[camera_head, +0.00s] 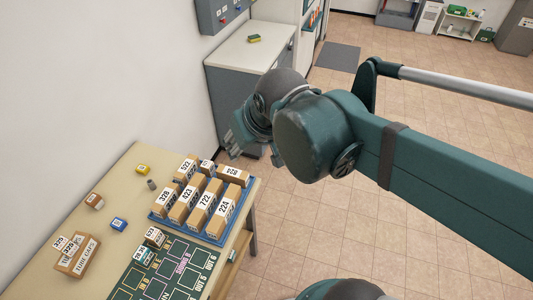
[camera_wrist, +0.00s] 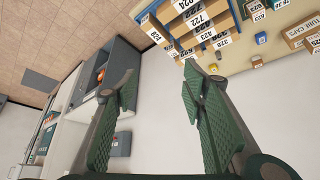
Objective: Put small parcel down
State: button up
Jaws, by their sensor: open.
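My gripper (camera_head: 238,142) is raised beyond the far end of the table, near the grey cabinet. In the wrist view its two green ridged fingers (camera_wrist: 160,80) are wide apart with nothing between them. Several brown parcels with white number labels, among them 722 (camera_head: 204,210), stand in a blue tray (camera_head: 155,218) on the table. A small parcel marked 623 (camera_head: 154,237) stands by the dark green mat (camera_head: 128,283); it also shows in the wrist view (camera_wrist: 255,7). I cannot tell which parcel is the task's one. All are apart from my gripper.
A brown tube caps box (camera_head: 78,262), a blue item (camera_head: 118,224) and a yellow item (camera_head: 143,169) are on the beige table (camera_head: 112,180). A grey cabinet (camera_head: 250,55) with a sponge (camera_head: 254,39) on top stands by the wall. The tiled floor at right is open.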

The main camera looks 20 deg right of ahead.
jog(key=s+d+f+m, duration=0.1)
jog(key=s+d+f, duration=0.1)
jog(key=s+d, duration=0.2)
jog(key=shift+d+t+h, duration=0.15)
jog(key=shift+t+h, duration=0.15)
jog(key=shift+t, duration=0.1)
